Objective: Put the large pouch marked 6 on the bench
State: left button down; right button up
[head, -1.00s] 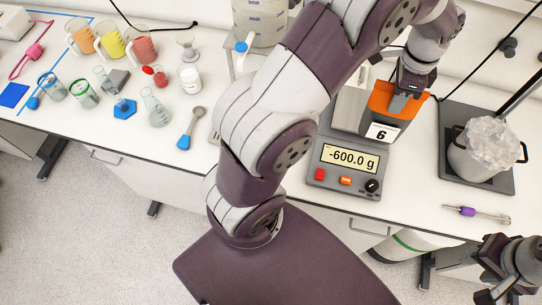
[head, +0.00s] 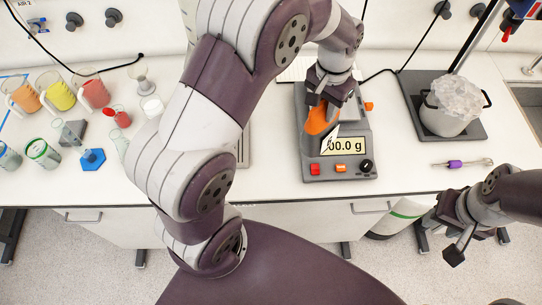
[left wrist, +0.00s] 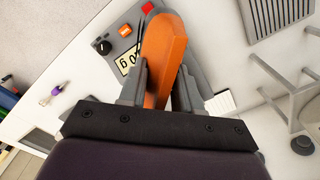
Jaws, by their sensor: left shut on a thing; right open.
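The orange pouch (head: 316,122) hangs from my left gripper (head: 325,98), over the front of the grey balance (head: 352,168). Its white tag (head: 328,138), marked 6 in the earlier frame, is seen nearly edge-on and partly covers the display. My left gripper is shut on the pouch's top. In the left wrist view the pouch (left wrist: 163,58) sits between the two fingers, tilted. Whether it touches the balance, I cannot tell. My right gripper (head: 450,238) is open and empty, in front of the bench (head: 408,178) at the right.
A pot of ice (head: 450,103) stands on a dark plate at the right. A purple-handled tool (head: 458,164) lies on the bench front. Beakers of orange, yellow and red liquid (head: 62,95) stand at the left. Bare bench lies between balance and pot.

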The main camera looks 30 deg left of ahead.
pick_arm(q)
jog(key=shift+s+a+f, duration=0.1)
jog(key=shift+a, duration=0.15)
jog(key=s+a+f+p, duration=0.4)
jog(key=a+f+p, duration=0.1)
jog(key=a+f, duration=0.5)
jog(key=shift+s+f+p, duration=0.3)
jog(key=shift+f+p, duration=0.05)
jog(key=shift+f, duration=0.15)
jog(key=c, duration=0.8)
grip_release()
jog(key=shift+s+d, duration=0.1)
